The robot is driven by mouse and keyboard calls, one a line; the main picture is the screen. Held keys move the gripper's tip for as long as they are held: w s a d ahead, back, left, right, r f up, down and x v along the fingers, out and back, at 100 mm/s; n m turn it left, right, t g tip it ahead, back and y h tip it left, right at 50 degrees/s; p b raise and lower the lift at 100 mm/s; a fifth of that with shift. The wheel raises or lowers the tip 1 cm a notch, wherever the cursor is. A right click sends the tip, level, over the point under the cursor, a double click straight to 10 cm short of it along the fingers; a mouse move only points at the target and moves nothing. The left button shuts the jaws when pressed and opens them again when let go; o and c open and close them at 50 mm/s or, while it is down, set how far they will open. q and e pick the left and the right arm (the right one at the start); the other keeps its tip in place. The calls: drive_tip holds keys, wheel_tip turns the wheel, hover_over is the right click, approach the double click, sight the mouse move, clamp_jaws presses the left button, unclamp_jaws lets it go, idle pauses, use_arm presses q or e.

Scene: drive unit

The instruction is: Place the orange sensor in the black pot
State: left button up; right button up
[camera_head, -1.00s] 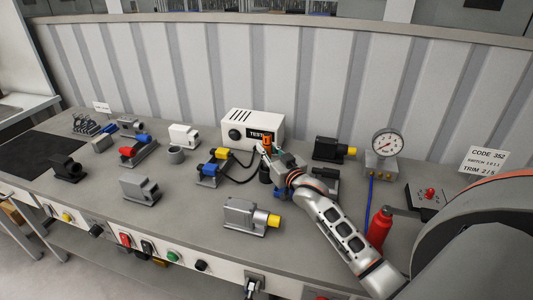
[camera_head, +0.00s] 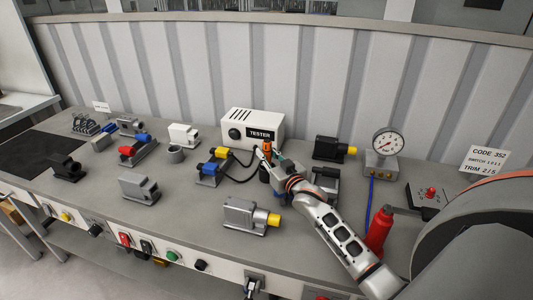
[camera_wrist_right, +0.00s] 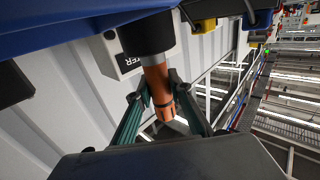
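The orange sensor (camera_head: 267,148) stands about upright in front of the white tester at the middle of the bench. The black pot (camera_head: 264,173) is directly below it, partly hidden by my right gripper. My right gripper (camera_head: 268,157) is at the sensor. In the right wrist view, the sensor (camera_wrist_right: 157,82) lies between the two green fingertips (camera_wrist_right: 160,80), which appear closed on it. Its far end meets the dark pot (camera_wrist_right: 145,32); how deep it sits cannot be told. My left gripper is not in view.
The tester box (camera_head: 252,130) stands close behind the sensor. A blue-and-yellow connector unit (camera_head: 213,168) with black cables is to the left. A grey motor with a yellow end (camera_head: 250,216) is in front. A gauge (camera_head: 387,143) and a red bottle (camera_head: 378,232) are to the right.

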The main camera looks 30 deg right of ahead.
drive_tip(key=shift+o, duration=1)
drive_tip(key=shift+r, duration=0.15)
drive_tip(key=shift+r, duration=0.35)
drive_tip(key=shift+s+r, duration=0.1)
drive_tip(key=shift+s, duration=0.2)
drive_tip(key=s, duration=0.7)
drive_tip(key=s+a, duration=0.1)
drive_tip(key=s, duration=0.3)
drive_tip(key=shift+s, duration=0.2)
